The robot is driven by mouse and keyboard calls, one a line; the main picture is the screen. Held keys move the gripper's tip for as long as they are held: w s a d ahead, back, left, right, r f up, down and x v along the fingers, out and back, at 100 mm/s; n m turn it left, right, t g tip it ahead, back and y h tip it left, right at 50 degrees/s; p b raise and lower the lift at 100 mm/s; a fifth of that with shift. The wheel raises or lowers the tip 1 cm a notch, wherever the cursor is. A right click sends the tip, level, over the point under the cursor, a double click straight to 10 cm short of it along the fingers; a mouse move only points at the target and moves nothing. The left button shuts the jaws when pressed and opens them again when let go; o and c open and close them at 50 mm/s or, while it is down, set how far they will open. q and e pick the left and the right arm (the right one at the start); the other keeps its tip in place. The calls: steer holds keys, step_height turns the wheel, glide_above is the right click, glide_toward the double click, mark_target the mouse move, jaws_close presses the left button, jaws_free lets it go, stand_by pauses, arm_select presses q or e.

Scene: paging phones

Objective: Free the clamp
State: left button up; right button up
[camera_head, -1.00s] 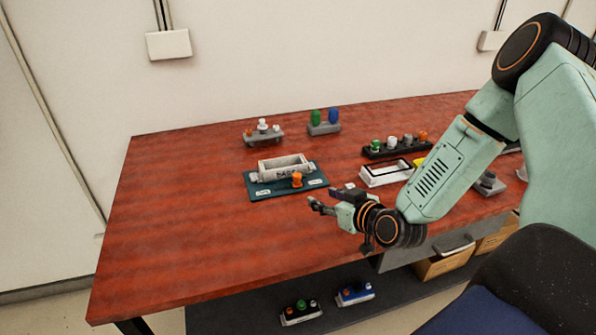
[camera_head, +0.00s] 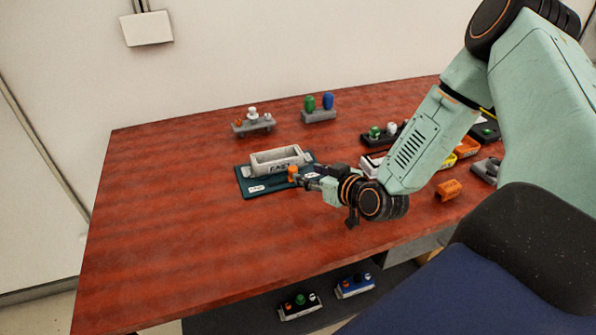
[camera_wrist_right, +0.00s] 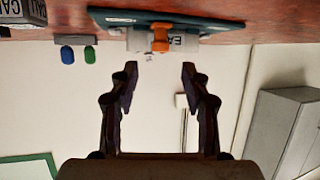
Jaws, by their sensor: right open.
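An orange clamp (camera_head: 292,172) sits at the front of a light grey tray (camera_head: 290,154) with dark lettering, on a teal board (camera_head: 256,189). I take this orange piece to be the clamp. In the wrist view the clamp (camera_wrist_right: 160,38) appears upside down, centred beyond the fingertips. My right gripper (camera_head: 303,182) is at the board's front right, close to the clamp. In the wrist view its fingers (camera_wrist_right: 160,70) are spread with nothing between them. The clamp appears just ahead of the fingers, not between them. My left gripper is in neither view.
Grey racks with small coloured pieces (camera_head: 253,125) and with green and blue caps (camera_head: 319,116) stand behind. An orange block (camera_head: 448,190) and other holders lie to the right, partly behind my arm. The red table (camera_head: 170,220) is clear at left.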

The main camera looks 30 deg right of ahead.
mark_target(294, 169)
steer(key=b+x, duration=0.1)
steer(key=x, duration=0.5)
steer(key=shift+s+f, duration=0.15)
steer(key=shift+f, duration=0.05)
steer(key=shift+a+r, duration=0.1)
steer(key=shift+r, duration=0.15)
steer(key=shift+f, duration=0.1)
steer(key=shift+c, duration=0.2)
steer(key=shift+w+f, duration=0.15)
steer(key=shift+w, duration=0.1)
steer(key=c, duration=0.3)
steer(key=shift+s, duration=0.2)
steer(key=c, duration=0.5)
jaws_close()
